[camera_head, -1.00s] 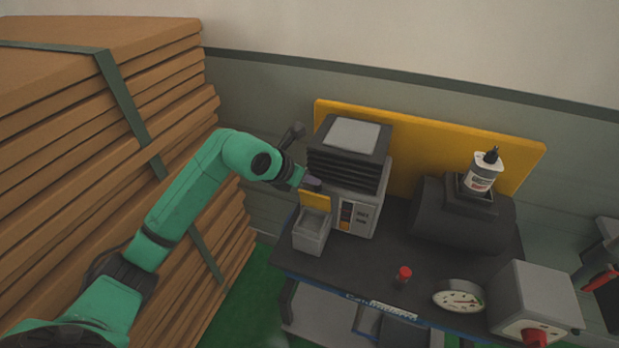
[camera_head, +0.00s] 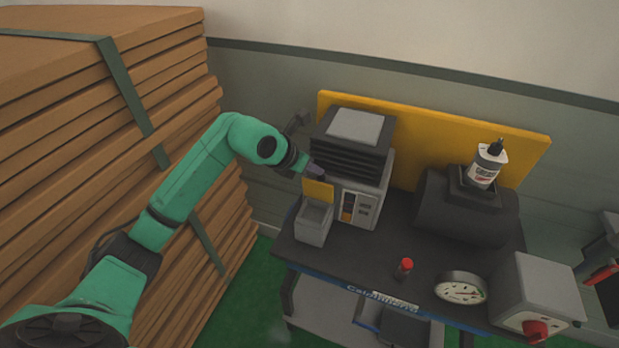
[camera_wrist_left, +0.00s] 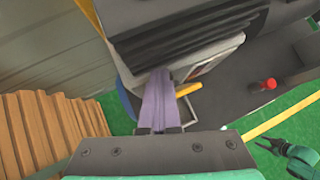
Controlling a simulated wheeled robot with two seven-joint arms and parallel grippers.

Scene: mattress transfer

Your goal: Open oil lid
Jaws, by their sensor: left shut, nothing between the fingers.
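A yellow flap (camera_head: 318,191), which looks like the oil lid, stands raised at the back of a small open grey box (camera_head: 314,225). The box is fixed to the front left of a grey machine (camera_head: 368,190). My left gripper (camera_head: 317,172) is shut and empty, just above and behind the flap's top edge; I cannot tell whether it touches. In the left wrist view its purple fingers (camera_wrist_left: 160,100) lie together, with the yellow flap (camera_wrist_left: 188,90) partly hidden beside them. A dark gripper on a green arm (camera_wrist_left: 265,145), apparently my right, shows there; its jaws are unclear.
The dark bench (camera_head: 360,262) holds a red-capped item (camera_head: 404,268), a round gauge (camera_head: 461,288), a grey box with red knob (camera_head: 537,295) and a white bottle (camera_head: 487,165) on a black machine. Stacked brown boards (camera_head: 100,150) stand close at left.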

